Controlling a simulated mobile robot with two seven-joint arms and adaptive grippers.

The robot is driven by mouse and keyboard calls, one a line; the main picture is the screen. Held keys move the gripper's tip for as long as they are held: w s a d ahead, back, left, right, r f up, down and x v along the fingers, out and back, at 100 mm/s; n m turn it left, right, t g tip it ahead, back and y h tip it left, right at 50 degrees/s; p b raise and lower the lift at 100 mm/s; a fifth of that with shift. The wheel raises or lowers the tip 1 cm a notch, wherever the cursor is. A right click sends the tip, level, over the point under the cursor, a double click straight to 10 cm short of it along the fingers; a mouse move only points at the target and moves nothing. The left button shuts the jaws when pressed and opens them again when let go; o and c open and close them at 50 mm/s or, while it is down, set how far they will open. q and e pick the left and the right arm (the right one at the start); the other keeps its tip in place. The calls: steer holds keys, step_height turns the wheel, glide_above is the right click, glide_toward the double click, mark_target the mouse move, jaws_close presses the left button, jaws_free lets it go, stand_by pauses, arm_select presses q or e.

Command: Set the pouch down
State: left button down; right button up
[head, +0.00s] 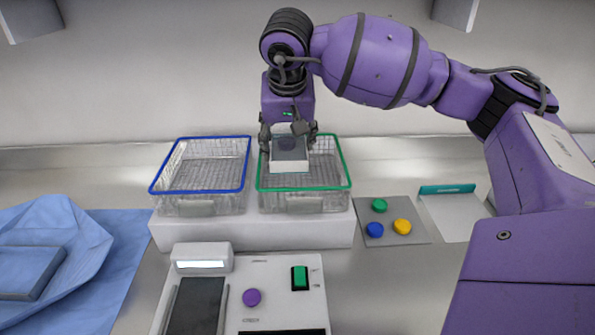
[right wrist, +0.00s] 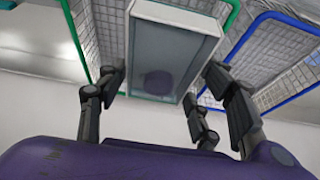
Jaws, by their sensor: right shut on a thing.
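The pouch (head: 290,157) is a small pale packet with a grey window and a dark purple round shape inside. My right gripper (head: 288,140) points down and is shut on it. The pouch is over or inside the wire basket with the green rim (head: 346,172); I cannot tell whether it touches the basket floor. In the right wrist view the pouch (right wrist: 172,52) sits between the fingers (right wrist: 165,85), with the green rim (right wrist: 58,8) beyond it. My left gripper is not in view.
An empty blue-rimmed basket (head: 245,165) stands left of the green one, both on a white block (head: 250,231). In front are a device with a green switch (head: 299,277), a pad with coloured buttons (head: 379,205) and blue cloth (head: 85,240) at left.

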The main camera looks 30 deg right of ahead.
mark_target(289, 155)
steer(key=f, duration=0.4)
steer(key=shift+s+a+f, duration=0.1)
steer(key=shift+s+f, duration=0.15)
steer(key=shift+w+f+p, duration=0.1)
steer(key=shift+f+p, duration=0.3)
steer(key=shift+f, duration=2.05)
steer(key=shift+f, duration=0.1)
steer(key=o, duration=0.7)
steer(key=shift+f, duration=0.1)
steer(key=shift+o, duration=0.6)
steer(key=shift+r, duration=0.65)
steer(key=v, duration=1.1)
steer(key=shift+s+a, duration=0.15)
steer(key=shift+s, duration=0.05)
steer(key=shift+f, duration=0.1)
